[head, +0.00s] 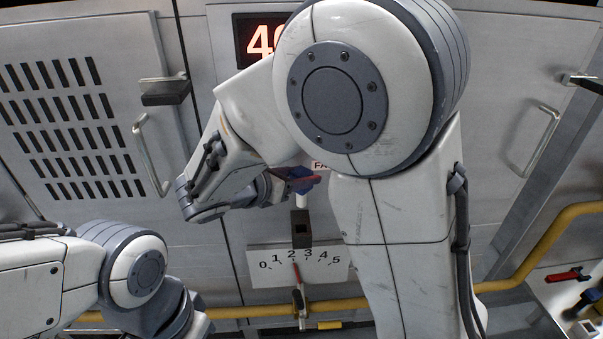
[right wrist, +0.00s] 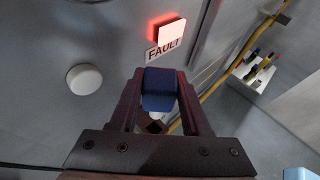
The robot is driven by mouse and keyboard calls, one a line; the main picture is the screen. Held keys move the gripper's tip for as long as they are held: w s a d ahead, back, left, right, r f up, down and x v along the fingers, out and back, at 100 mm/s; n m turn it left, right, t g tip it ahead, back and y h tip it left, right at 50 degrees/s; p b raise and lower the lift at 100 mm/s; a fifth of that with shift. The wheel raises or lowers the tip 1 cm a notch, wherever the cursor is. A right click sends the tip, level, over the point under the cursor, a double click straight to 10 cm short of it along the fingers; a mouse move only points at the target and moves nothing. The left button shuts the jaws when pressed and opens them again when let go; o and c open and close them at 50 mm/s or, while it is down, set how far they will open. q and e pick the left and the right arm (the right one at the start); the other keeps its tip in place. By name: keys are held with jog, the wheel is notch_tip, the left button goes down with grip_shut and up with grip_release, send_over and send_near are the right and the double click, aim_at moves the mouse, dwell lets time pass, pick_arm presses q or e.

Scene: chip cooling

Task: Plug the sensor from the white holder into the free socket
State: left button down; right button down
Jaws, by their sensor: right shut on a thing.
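My right gripper (head: 292,181) (right wrist: 159,78) is shut on a blue block-shaped sensor (right wrist: 160,92). In the head view the sensor (head: 303,187) shows only as a small blue patch at the fingers, in front of the cabinet. A dark socket block (head: 301,229) with a square opening sits just below the gripper, above the dial plate. In the right wrist view a dark square part (right wrist: 155,127) shows below the sensor, partly hidden between the fingers. The sensor looks apart from the socket block. The white holder (head: 545,292) (right wrist: 245,83) stands at the right. My left gripper is out of view.
A 0-to-5 dial plate (head: 262,279) with a red pointer is under the socket block. A lit red lamp (right wrist: 171,32) is above a FAULT label (right wrist: 163,50). A yellow pipe (head: 555,235) runs along the bottom and right. Cabinet handles (head: 150,155) stick out.

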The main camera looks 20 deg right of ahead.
aim_at(298, 199)
jog(key=shift+r, duration=0.1)
jog(key=shift+f+b, duration=1.9)
jog(key=shift+f, duration=1.1)
jog(key=shift+p, duration=0.55)
jog(key=shift+f+b, duration=1.9)
jog(key=shift+f, duration=0.7)
jog(key=shift+c, duration=1.4)
grip_release()
jog(key=shift+r, duration=0.1)
